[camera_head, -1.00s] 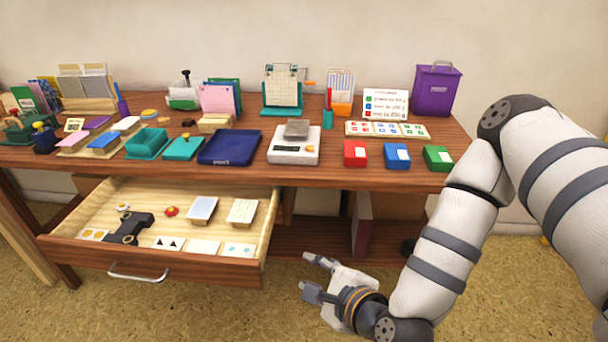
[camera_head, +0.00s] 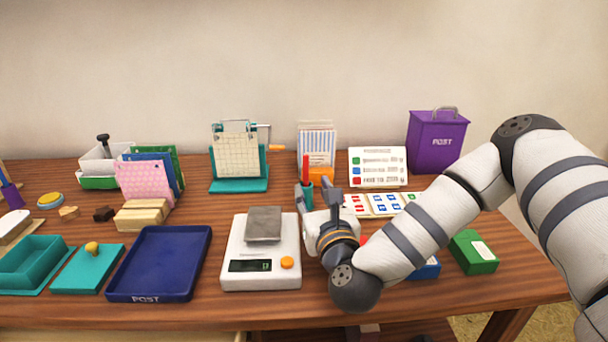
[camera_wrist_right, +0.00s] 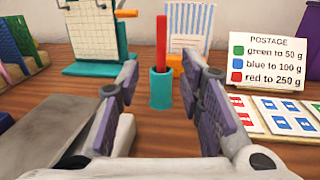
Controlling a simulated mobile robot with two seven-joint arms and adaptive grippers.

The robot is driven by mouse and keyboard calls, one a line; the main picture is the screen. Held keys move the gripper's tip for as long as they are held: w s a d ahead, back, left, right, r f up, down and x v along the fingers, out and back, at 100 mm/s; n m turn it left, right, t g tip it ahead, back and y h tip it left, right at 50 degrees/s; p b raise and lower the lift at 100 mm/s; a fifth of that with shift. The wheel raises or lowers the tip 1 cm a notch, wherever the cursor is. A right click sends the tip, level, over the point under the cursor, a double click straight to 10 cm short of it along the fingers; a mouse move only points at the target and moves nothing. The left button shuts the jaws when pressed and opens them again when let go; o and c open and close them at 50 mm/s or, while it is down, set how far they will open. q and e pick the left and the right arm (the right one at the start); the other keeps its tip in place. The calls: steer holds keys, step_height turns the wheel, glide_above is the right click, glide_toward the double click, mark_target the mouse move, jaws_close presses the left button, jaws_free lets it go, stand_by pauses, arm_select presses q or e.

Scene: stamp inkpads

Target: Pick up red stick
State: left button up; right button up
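The red stick (camera_head: 306,168) stands upright in a small teal cup (camera_head: 308,196) behind the scale. In the right wrist view the red stick (camera_wrist_right: 161,44) rises from the teal cup (camera_wrist_right: 161,88), ahead of the gap between my fingers. My right gripper (camera_head: 316,196) is open and empty, its fingers pointing at the cup. In the right wrist view its purple finger pads (camera_wrist_right: 162,108) are spread wide on either side, with the cup a little beyond them. My left gripper is not in view.
An orange holder with striped sheets (camera_head: 317,148) and a teal calendar stand (camera_head: 240,160) are behind. A green box (camera_head: 474,252) is at right.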

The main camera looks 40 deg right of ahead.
mark_target(307, 176)
steer(key=x, duration=0.8)
steer(key=shift+w+d, duration=0.1)
steer(key=shift+d, duration=0.05)
jaws_close()
